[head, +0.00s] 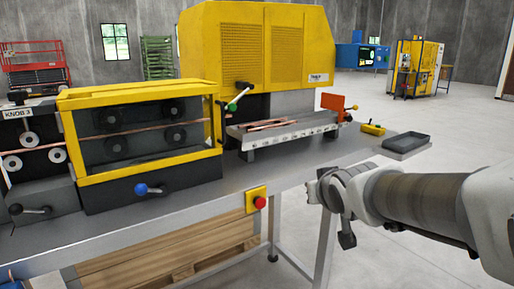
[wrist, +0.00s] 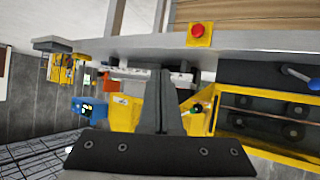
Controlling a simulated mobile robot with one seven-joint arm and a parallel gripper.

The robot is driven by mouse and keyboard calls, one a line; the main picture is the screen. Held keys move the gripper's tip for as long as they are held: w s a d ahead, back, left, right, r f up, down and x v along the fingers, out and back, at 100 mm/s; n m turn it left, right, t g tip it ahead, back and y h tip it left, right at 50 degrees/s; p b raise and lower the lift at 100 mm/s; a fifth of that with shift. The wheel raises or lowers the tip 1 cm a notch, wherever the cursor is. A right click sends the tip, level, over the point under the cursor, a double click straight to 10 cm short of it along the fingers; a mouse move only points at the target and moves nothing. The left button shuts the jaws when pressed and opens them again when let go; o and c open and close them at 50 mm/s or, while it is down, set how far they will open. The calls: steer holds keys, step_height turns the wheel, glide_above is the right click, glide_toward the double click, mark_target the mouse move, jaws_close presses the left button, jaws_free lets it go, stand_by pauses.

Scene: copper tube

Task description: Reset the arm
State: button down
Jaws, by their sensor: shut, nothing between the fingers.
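My arm (head: 425,199) reaches in from the right in the head view, in front of the bench's right end. My gripper (wrist: 161,72) shows in the wrist view as two dark fingers pressed together, with nothing between them. In the head view the end of the arm hangs in the air beside the bench's front edge, and its fingers cannot be made out clearly. The wrist view is upside down, with the bench at the top. The gripper appears clear of the bench and the machines.
The metal bench (head: 200,215) carries a yellow-framed roller machine (head: 140,135) and a tall yellow machine (head: 255,45). Copper pieces (head: 268,124) lie on a tray in front of it. A red stop button (head: 260,202) sits on the front edge. A dark tray (head: 407,143) stands at the right end.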

steer(key=s+d+f+m+g, duration=0.1)
steer(key=s+f+g, duration=0.2)
steer(key=s, duration=0.8)
steer(key=s+d+f+g, duration=0.1)
steer(key=s+f+g, duration=0.2)
steer(key=s, duration=0.9)
step_height(320, 180, up, 12)
steer(key=p, duration=1.2)
steer(key=shift+s+a, duration=0.35)
steer(key=shift+s, duration=0.1)
steer(key=shift+f, duration=0.15)
